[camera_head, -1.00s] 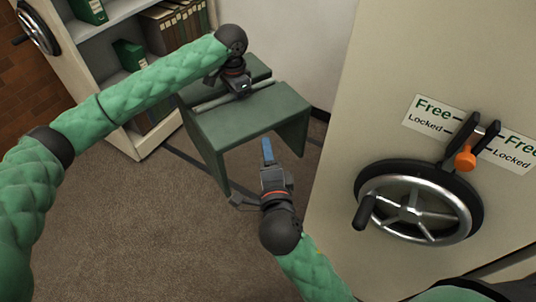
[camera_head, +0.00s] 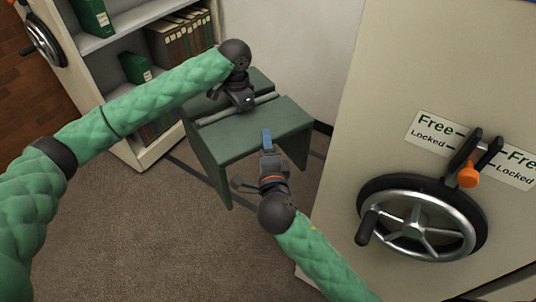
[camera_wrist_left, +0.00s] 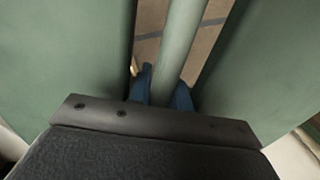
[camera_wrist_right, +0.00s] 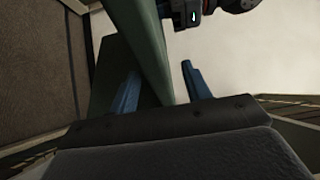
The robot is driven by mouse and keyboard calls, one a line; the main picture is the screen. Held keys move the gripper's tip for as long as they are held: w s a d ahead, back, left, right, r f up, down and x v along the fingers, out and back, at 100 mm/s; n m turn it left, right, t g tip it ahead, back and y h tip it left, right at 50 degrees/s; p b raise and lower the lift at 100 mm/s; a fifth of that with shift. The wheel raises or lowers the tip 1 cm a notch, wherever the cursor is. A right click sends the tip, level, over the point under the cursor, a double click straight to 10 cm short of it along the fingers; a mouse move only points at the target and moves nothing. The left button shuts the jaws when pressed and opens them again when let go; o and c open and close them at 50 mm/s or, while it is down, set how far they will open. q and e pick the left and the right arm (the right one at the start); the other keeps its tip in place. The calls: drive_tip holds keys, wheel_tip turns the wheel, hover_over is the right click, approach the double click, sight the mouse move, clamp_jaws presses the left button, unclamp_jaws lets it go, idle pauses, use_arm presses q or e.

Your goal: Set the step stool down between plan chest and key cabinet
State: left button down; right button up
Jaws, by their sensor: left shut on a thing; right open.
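The green step stool (camera_head: 240,140) is upright at the centre of the head view, with a slotted top and a round bar. My left gripper (camera_head: 243,100) is over the slot; in the left wrist view (camera_wrist_left: 163,88) its blue fingers are shut on the bar. My right gripper (camera_head: 267,139) is open at the stool's near top edge. In the right wrist view (camera_wrist_right: 160,85) a green edge of the stool (camera_wrist_right: 143,45) passes between its fingers; contact is unclear. Whether the stool's feet touch the floor is unclear. I cannot identify a plan chest or key cabinet.
A cream shelf unit (camera_head: 128,60) with books and boxes stands behind left. A large cream cabinet side (camera_head: 385,75) with a handwheel (camera_head: 423,218) and an orange-knobbed lock lever (camera_head: 468,175) stands close on the right. Brown carpet (camera_head: 130,235) is clear at the front left.

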use_arm(q)
drive_tip(key=shift+r, duration=0.1)
use_arm(e)
drive_tip(key=shift+w, duration=2.25)
clamp_jaws()
use_arm(q)
drive_tip(key=c, duration=1.2)
unclamp_jaws()
use_arm(e)
drive_tip(key=shift+r, duration=0.15)
